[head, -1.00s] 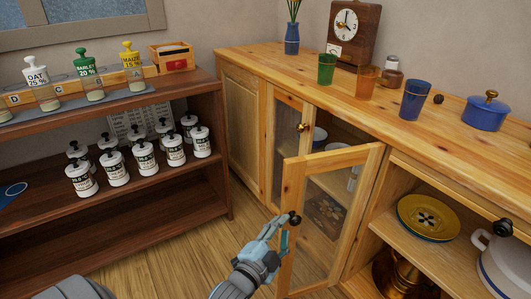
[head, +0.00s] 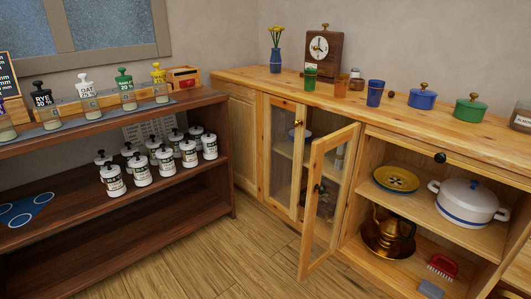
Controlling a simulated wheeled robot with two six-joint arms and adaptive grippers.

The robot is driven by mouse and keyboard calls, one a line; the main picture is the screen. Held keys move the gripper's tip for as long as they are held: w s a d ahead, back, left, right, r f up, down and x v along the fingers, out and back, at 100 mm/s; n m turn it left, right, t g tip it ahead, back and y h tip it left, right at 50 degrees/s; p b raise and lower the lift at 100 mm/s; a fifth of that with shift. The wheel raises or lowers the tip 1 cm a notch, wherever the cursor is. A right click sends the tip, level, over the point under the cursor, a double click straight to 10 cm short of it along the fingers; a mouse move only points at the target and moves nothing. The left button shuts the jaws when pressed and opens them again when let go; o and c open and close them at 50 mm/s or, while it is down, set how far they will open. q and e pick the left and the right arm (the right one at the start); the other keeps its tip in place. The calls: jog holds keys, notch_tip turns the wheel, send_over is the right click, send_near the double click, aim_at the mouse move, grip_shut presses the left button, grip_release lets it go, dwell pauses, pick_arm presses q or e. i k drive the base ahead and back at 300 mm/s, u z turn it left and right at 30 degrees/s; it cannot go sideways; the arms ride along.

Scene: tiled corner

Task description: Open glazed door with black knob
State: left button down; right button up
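The glazed door with the black knob (head: 327,206) stands wide open, swung out from the wooden cabinet into the room. Its black knob (head: 318,188) shows on the left side of its frame. Behind it, part of the cabinet's inside shows, with dishes partly hidden by the door. A second glazed door (head: 283,153) with a brass knob (head: 292,133) beside it is shut. Neither of my grippers is in the head view.
A gold pot (head: 389,227), a white pot (head: 470,201) and a yellow plate (head: 396,179) stand in the open shelf at right. A dark shelf (head: 130,216) with several white jars stands at left. The floor (head: 225,262) between is clear.

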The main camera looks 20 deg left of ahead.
aim_at(350, 134)
jog(key=u, duration=1.05)
jog(key=i, duration=1.2)
jog(key=z, duration=0.1)
